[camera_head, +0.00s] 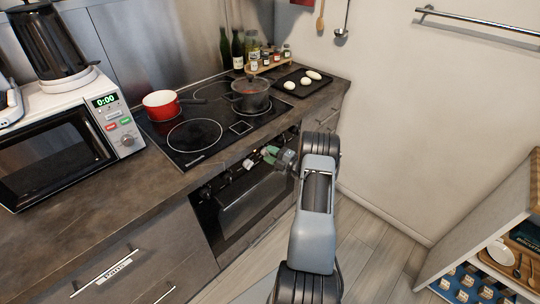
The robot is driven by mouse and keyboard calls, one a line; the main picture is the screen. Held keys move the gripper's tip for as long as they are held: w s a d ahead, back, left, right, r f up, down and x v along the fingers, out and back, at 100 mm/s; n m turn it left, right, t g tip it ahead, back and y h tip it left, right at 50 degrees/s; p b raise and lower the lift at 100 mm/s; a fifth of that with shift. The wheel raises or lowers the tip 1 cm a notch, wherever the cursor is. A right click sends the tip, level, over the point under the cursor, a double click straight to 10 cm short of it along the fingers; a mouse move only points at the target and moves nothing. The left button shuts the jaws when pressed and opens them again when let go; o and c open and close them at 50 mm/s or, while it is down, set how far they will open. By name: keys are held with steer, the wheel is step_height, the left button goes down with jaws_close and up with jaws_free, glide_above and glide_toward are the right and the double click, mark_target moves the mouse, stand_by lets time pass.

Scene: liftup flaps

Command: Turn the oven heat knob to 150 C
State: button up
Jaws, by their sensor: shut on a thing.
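The oven (250,205) has a dark front and is built into the counter below the cooktop. Its control strip carries several small knobs along the top edge, and one knob (206,191) shows at the left end. My gripper (262,154) is at the right part of this strip, shut on a knob there. My fingers cover most of that knob. Its pointer and the temperature marks are too small to read.
A black cooktop (195,134) holds a red pot (160,105) and a dark lidded pot (250,96). A microwave (70,140) stands at left on the counter. A tray (290,76) with white items sits at the back. A shelf (500,215) stands at lower right; the floor (375,245) between is clear.

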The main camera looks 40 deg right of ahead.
steer(key=o, duration=0.9)
steer(key=b+v, duration=0.1)
steer(key=v, duration=1.2)
steer(key=shift+s+d+f, duration=0.1)
steer(key=shift+s, duration=0.25)
